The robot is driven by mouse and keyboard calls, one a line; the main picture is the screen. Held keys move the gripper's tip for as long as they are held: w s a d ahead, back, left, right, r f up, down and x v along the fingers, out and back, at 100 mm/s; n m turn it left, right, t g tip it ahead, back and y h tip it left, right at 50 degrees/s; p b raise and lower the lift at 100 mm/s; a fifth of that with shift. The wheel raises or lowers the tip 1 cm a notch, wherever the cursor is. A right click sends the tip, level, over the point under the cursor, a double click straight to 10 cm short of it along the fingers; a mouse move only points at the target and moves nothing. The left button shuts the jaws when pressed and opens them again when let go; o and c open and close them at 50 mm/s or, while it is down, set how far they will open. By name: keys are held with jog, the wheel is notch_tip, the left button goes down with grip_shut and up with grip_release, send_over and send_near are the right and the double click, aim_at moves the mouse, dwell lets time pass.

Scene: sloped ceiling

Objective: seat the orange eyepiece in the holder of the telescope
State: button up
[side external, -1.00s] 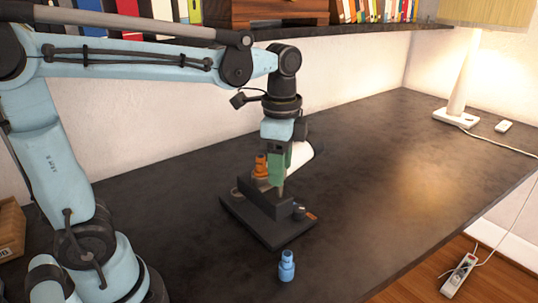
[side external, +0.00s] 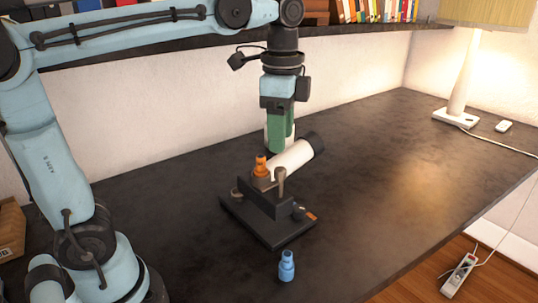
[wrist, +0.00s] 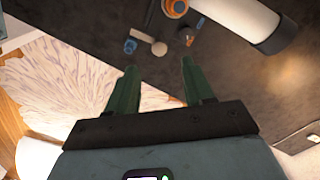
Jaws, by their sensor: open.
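The orange eyepiece (side external: 261,167) stands upright at the rear end of the white telescope (side external: 292,157), at its holder; how deep it sits I cannot tell. It also shows at the top of the wrist view (wrist: 176,7), beside the white tube (wrist: 240,14). The telescope rests on a dark base (side external: 262,225). My gripper (side external: 279,148) hangs above the telescope, fingers pointing down, clear of the eyepiece. In the wrist view its green fingers (wrist: 160,70) are apart with nothing between them.
A grey-brown peg with a rounded top (side external: 281,178) rises from the base beside the eyepiece. A blue eyepiece-like piece (side external: 287,266) stands on the dark table in front. The table's right side is clear up to the lamp (side external: 462,75). A shelf with books runs behind.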

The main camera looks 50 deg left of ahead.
notch_tip(320, 180, up, 8)
jog(key=m, duration=3.5)
send_over(261, 156)
jog(key=shift+n, duration=0.3)
notch_tip(261, 156, down, 17)
jog(key=shift+r, duration=0.1)
jog(key=shift+c, duration=0.2)
